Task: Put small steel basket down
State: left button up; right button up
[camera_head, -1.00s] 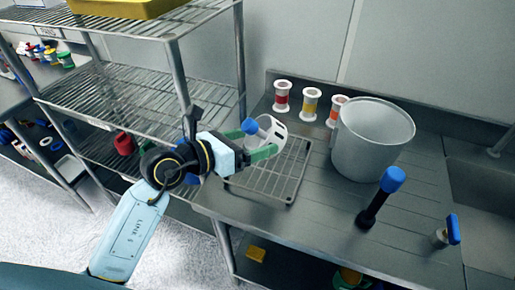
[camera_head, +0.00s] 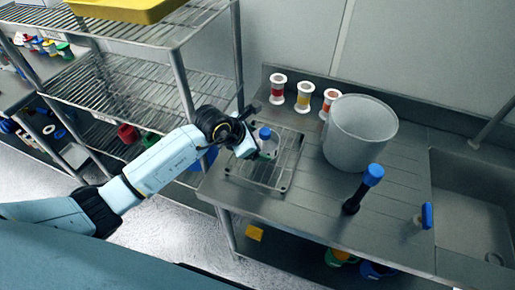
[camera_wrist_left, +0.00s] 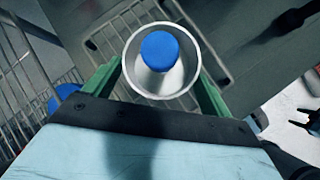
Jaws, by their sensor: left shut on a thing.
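The small steel basket (camera_wrist_left: 148,82) is a round metal cup with a blue-topped piece inside it in the left wrist view. My left gripper (camera_wrist_left: 160,68) is shut on it, with a green finger on each side. In the head view the basket (camera_head: 269,148) is over the wire rack on the counter, partly hidden by my left gripper (camera_head: 264,153). It looks close to the rack, but I cannot tell whether it touches.
The wire rack (camera_head: 286,170) lies on the steel counter (camera_head: 310,200). A large steel pot (camera_head: 355,140), several spools (camera_head: 304,98) and a blue-topped black tool (camera_head: 351,206) stand to its right and behind. A wire shelf unit (camera_head: 125,85) is on the left, a sink (camera_head: 470,225) on the right.

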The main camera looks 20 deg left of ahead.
pick_arm(q)
jog(key=shift+f, duration=1.8)
jog(key=o, duration=1.3)
jog(key=shift+f, duration=0.1)
jog(key=v, duration=1.2)
